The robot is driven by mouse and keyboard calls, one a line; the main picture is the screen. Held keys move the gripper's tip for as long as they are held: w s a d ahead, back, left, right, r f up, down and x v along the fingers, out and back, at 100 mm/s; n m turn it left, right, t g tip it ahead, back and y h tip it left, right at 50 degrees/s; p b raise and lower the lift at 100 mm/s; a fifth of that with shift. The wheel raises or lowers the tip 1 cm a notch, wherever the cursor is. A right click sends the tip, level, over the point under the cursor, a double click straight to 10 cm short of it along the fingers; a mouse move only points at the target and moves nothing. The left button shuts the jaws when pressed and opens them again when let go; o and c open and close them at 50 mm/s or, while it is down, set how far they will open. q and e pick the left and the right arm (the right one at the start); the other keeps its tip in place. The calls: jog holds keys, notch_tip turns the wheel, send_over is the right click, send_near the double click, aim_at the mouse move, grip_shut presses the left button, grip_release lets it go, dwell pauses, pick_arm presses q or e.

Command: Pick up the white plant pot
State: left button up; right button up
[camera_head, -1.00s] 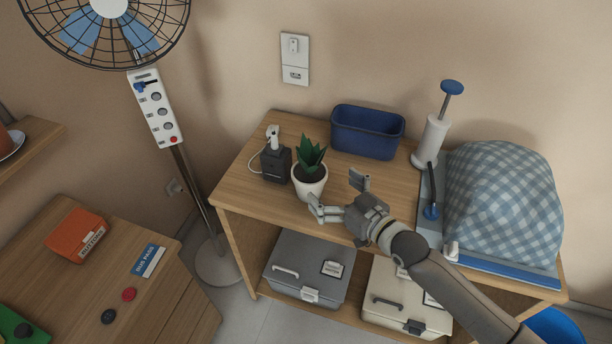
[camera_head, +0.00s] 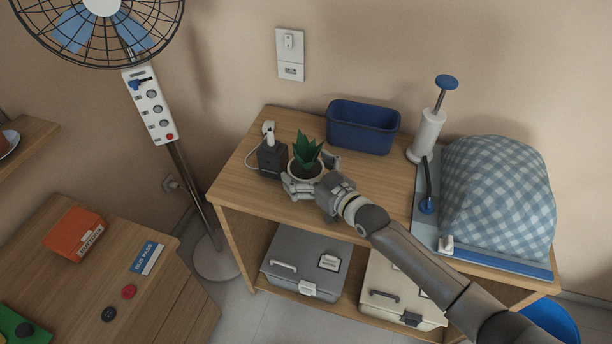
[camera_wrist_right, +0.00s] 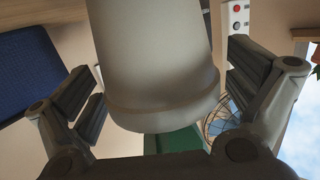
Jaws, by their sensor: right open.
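The white plant pot (camera_head: 306,177), with a dark green spiky plant (camera_head: 308,151), stands upright on the wooden shelf unit's top. My right gripper (camera_head: 311,171) is open around it, one finger at its front left and the other at its right rear. In the right wrist view the pale pot (camera_wrist_right: 155,60) fills the space between the two spread fingers, with gaps still showing at the sides. The gripper hides part of the pot's lower body in the head view. My left gripper is not in view.
A dark charger block (camera_head: 272,158) stands close left of the pot. A blue bin (camera_head: 363,128) is behind right. The shelf's front edge lies below my right arm.

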jog(key=c, duration=1.2)
jog(key=shift+r, duration=0.1)
jog(key=shift+c, duration=0.4)
jog(key=shift+r, duration=0.1)
